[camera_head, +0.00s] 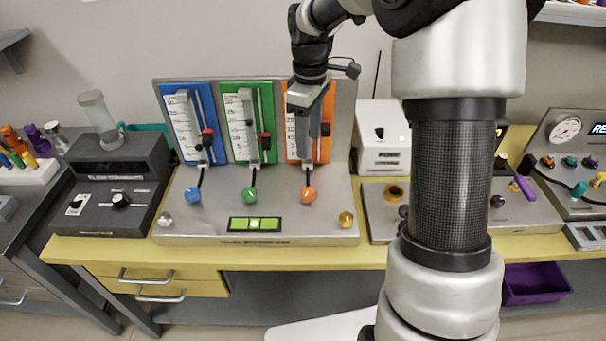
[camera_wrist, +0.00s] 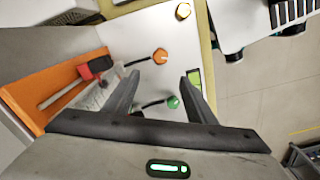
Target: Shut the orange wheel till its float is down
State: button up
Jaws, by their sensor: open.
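The orange wheel (camera_head: 309,194) is a small round knob on the grey sloping base, below the orange panel (camera_head: 291,152) with its white scale and tube. My gripper (camera_head: 310,118) hangs in front of that panel, above the wheel and apart from it, and hides much of the tube. I cannot make out the float's height. In the wrist view the orange wheel (camera_wrist: 160,57) shows just past and between the spread fingertips (camera_wrist: 162,76). The fingers are open with nothing between them. A red and black slider (camera_wrist: 92,68) sits on the orange panel (camera_wrist: 60,88).
The green wheel (camera_head: 250,195) and blue wheel (camera_head: 194,195) stand to the left. A yellow knob (camera_head: 346,219) is at the right front. A green level display (camera_head: 255,224) lies on the base's front. A white box (camera_head: 383,157) stands close on the right.

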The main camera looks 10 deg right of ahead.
aim_at(308, 191)
notch_tip(308, 191, down, 17)
jog(key=shift+s+r+b, duration=0.1)
jog(key=shift+r+b, duration=0.05)
jog(key=shift+b, duration=0.6)
jog(key=c, duration=1)
